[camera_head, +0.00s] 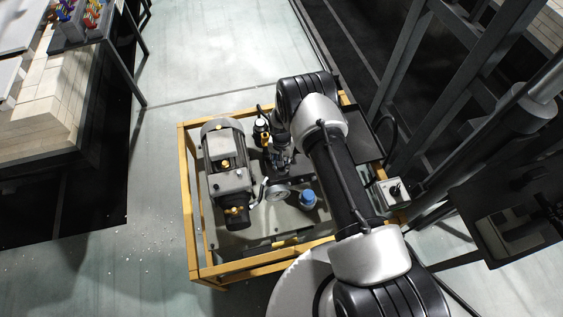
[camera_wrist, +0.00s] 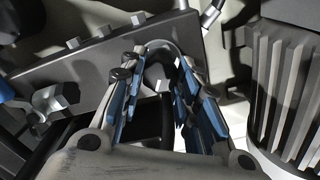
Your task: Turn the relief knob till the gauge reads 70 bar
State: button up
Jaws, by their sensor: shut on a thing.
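The relief knob (camera_wrist: 160,72) is a dark round knob, partly hidden between the blue-padded fingers of my gripper (camera_wrist: 157,80) in the wrist view. The fingers are closed on it from both sides. In the camera_head view my gripper (camera_head: 280,158) reaches down onto the dark valve block in the middle of the power unit, and the knob is hidden there.
A finned grey motor (camera_head: 222,150) stands left of my gripper, with its fins (camera_wrist: 285,95) close on the right in the wrist view. A blue cap (camera_head: 308,197) is beside the gauge. A yellow frame (camera_head: 188,210) surrounds the unit. A switch box (camera_head: 393,191) is at right.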

dwell(0.3)
jog(key=o, duration=1.1)
jog(key=shift+c, duration=0.2)
notch_tip(320, 180, up, 12)
dwell(0.4)
